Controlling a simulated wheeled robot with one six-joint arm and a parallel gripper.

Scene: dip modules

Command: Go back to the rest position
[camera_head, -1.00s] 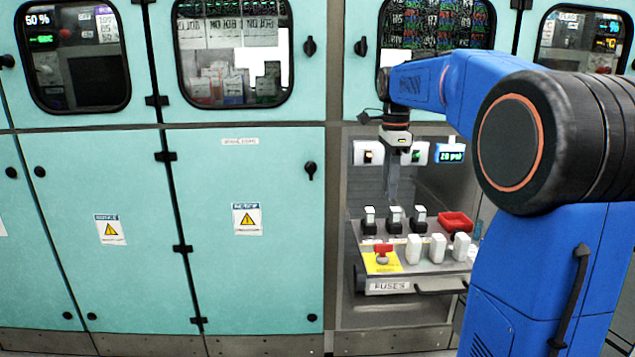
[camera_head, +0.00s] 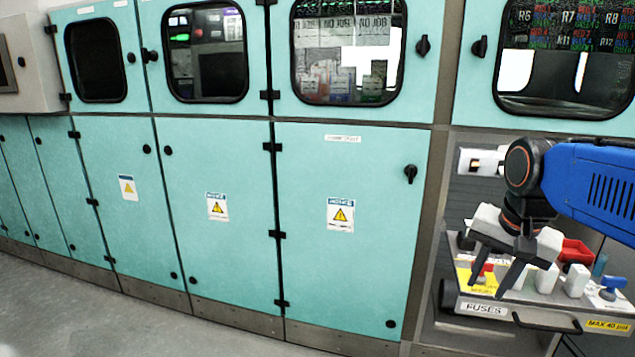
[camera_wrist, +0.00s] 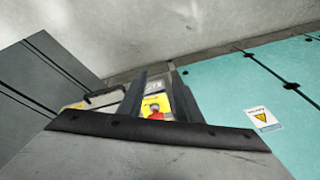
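My gripper (camera_head: 472,292) hangs in front of the fuse drawer at the right of the head view, below my blue arm. Its dark fingers point down and stand apart. In the wrist view my gripper (camera_wrist: 157,100) shows both fingers with a gap between them and nothing held. The red knob (camera_wrist: 156,115) on its yellow patch (camera_wrist: 151,102) shows through that gap, farther off. My gripper hides part of the drawer's contents in the head view.
Shut teal cabinet doors (camera_head: 350,270) fill the middle. Grey floor (camera_head: 100,310) is clear at lower left.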

